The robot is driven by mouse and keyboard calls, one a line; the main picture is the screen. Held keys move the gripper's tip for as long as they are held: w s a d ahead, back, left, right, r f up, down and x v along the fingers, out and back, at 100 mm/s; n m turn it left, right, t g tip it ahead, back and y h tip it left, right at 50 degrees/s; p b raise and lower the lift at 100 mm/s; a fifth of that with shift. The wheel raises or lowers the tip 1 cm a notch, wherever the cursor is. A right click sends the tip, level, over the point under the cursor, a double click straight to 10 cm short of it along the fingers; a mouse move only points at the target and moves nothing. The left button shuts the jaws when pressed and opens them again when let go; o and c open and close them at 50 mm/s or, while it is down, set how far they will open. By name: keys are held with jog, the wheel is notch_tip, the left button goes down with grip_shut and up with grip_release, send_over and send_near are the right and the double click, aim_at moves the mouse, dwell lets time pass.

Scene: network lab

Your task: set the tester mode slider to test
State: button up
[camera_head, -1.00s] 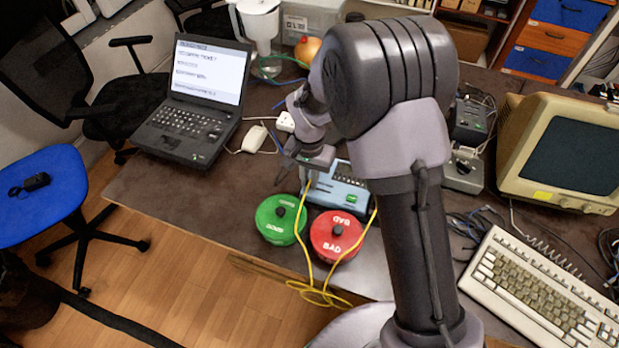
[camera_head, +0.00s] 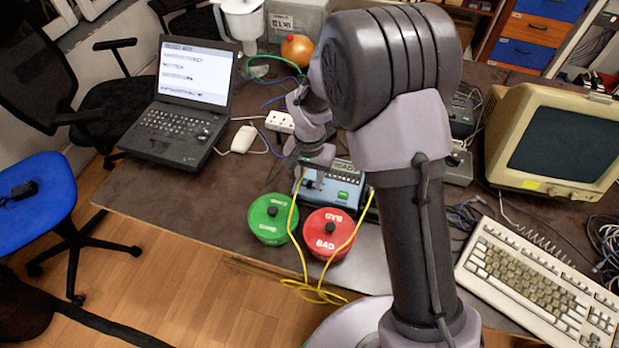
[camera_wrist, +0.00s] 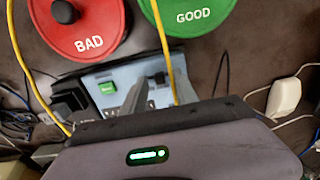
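The tester (camera_head: 352,183) is a blue-grey box on the table, partly hidden behind my arm, with a yellow cable at each end. In the wrist view the tester (camera_wrist: 122,71) shows a green button and a small black knob (camera_wrist: 157,79), which looks like the mode slider. My gripper (camera_wrist: 158,88) is open, its two grey fingers spread to either side of the knob in that view. I cannot tell whether they touch it. In the head view my gripper (camera_head: 312,180) is at the tester's left end. The slider's position label is not readable.
A green GOOD container (camera_head: 270,222) and a red BAD container (camera_head: 324,246) stand in front of the tester. The yellow cable (camera_head: 305,270) loops over the table edge. A laptop (camera_head: 185,110), white mouse (camera_head: 244,138), keyboard (camera_head: 540,285) and monitor (camera_head: 560,140) stand around.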

aim_at(310, 183)
notch_tip(310, 183, up, 17)
jog(key=p, duration=0.6)
jog(key=s+d+r+t+y, duration=0.15)
jog(key=s+d+r, duration=0.35)
jog(key=s+r, duration=0.55)
jog(key=s+d+r+t, duration=0.1)
jog(key=s+r+t, duration=0.1)
jog(key=s, duration=0.4)
jog(key=s+d+r+t+b, duration=0.1)
jog(key=s+r+t, duration=0.1)
jog(key=s, duration=0.3)
jog(key=shift+s+d, duration=0.35)
jog(key=shift+s, duration=0.05)
jog(key=shift+y, duration=0.25)
